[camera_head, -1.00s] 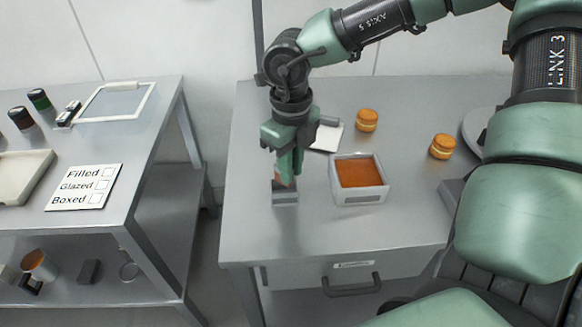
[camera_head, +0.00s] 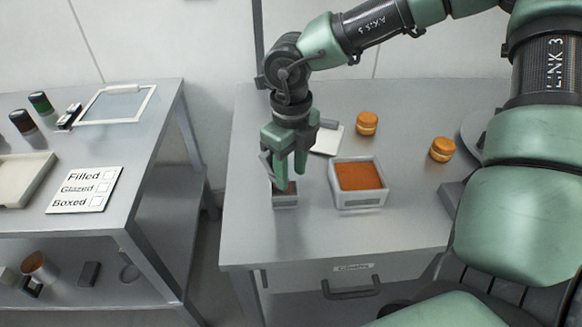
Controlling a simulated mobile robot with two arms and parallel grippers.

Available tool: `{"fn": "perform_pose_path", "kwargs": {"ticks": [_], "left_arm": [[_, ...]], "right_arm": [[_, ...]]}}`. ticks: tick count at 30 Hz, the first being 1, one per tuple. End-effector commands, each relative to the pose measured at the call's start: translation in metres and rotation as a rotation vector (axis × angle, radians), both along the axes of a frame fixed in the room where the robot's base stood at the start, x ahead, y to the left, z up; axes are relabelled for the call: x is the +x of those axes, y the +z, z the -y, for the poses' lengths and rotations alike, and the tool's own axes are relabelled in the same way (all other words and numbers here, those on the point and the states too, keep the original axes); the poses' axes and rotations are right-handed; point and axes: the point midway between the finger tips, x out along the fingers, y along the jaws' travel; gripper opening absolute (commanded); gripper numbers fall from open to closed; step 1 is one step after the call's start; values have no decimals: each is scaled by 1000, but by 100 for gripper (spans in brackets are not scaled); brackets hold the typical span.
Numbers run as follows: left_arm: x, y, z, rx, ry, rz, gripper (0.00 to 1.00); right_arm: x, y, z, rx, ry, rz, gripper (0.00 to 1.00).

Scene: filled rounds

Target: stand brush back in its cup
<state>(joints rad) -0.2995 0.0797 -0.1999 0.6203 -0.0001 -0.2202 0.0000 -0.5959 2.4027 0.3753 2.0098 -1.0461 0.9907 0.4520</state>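A small grey cup (camera_head: 285,198) stands on the right-hand table, left of the square box of orange filling. My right gripper (camera_head: 289,173) points down right over the cup, its green fingers spread apart. A small dark reddish part, likely the brush (camera_head: 287,187), shows at the cup's mouth below and between the fingers. The rest of it is hidden by the fingers, so I cannot tell how upright it stands. My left gripper is not in view.
A white box of orange filling (camera_head: 359,201) stands close right of the cup. Two orange filled rounds (camera_head: 367,123) and a white card (camera_head: 327,138) lie behind. The left table holds a checklist card (camera_head: 84,190), stampers and a tray (camera_head: 22,178). The table front is clear.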

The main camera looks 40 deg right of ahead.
Motion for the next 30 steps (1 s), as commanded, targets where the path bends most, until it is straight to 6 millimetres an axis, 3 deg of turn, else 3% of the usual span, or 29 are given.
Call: {"fn": "perform_pose_path", "kwargs": {"ticks": [1, 2, 4, 15, 21, 30], "left_arm": [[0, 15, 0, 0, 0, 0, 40], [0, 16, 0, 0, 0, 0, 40], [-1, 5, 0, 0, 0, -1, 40], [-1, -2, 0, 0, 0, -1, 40], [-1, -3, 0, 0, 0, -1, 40], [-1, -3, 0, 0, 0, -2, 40]], "right_arm": [[0, 12, 0, 1, 0, -2, 40], [0, 14, 0, 0, 0, 1, 40], [2, 27, 0, 0, -2, 9, 40], [1, 106, 0, -1, -1, 4, 40], [1, 123, 0, -1, -1, 1, 40], [0, 125, 0, -1, 0, 0, 40]]}}
